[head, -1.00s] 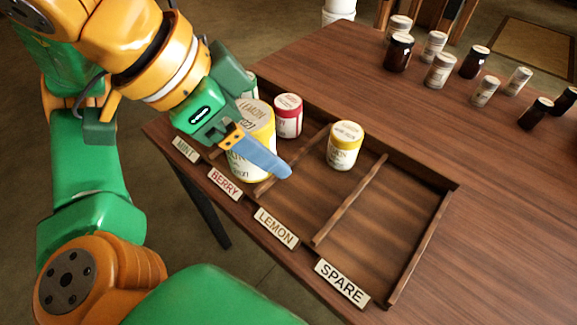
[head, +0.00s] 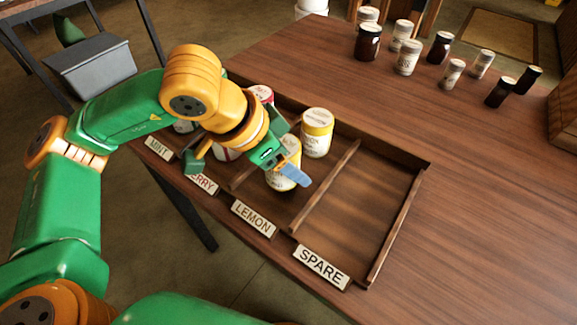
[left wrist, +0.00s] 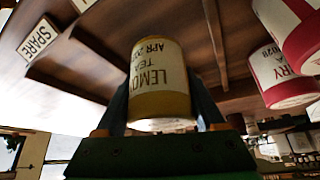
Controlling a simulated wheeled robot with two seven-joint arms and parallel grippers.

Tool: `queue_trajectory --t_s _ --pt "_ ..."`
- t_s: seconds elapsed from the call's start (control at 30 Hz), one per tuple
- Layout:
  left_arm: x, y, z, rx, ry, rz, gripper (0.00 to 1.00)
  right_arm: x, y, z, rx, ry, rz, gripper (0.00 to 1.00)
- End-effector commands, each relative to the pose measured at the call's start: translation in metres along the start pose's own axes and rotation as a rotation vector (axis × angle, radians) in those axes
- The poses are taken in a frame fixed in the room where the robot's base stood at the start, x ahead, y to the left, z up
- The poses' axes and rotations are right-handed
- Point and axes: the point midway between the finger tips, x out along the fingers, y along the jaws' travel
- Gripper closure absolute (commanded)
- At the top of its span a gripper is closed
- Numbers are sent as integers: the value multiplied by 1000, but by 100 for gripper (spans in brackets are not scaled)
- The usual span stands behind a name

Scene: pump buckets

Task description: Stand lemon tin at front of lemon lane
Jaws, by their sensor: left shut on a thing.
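My left gripper (head: 284,166) is shut on a lemon tin (head: 281,180), white with yellow bands, held roughly upright at the front part of the lemon lane. The held tin also shows between the fingers in the left wrist view (left wrist: 160,80), its label reading LEMON TEA. I cannot tell whether its base touches the tray floor. Another lemon tin (head: 317,133) stands behind it in the same lane. The LEMON label (head: 253,218) is on the tray's front edge. My right gripper is not in view.
The spare lane (head: 350,225) is empty, beyond a wooden divider (head: 325,187). Red-banded berry tins (left wrist: 285,75) stand in the lane to the left, partly hidden by my arm in the head view. Several jars (head: 407,57) stand at the back of the table.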

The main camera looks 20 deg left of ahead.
Motion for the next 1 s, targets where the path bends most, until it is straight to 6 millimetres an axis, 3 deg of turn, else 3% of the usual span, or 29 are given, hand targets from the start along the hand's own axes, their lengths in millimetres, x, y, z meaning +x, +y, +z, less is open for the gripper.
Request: queue_trajectory --t_s 0.13,0.5,0.53,0.57,0.87,1.0 --pt "16 0 10 -2 -1 0 93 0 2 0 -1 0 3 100" --pt "20 0 12 -2 1 -1 93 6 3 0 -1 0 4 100" --pt "19 0 12 -3 1 -1 24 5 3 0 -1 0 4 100" --pt "18 0 12 -3 1 -1 17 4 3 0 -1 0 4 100" --pt "16 0 10 -3 0 -1 17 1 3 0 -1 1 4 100" --pt "-6 -1 8 -4 5 -3 17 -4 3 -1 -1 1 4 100"
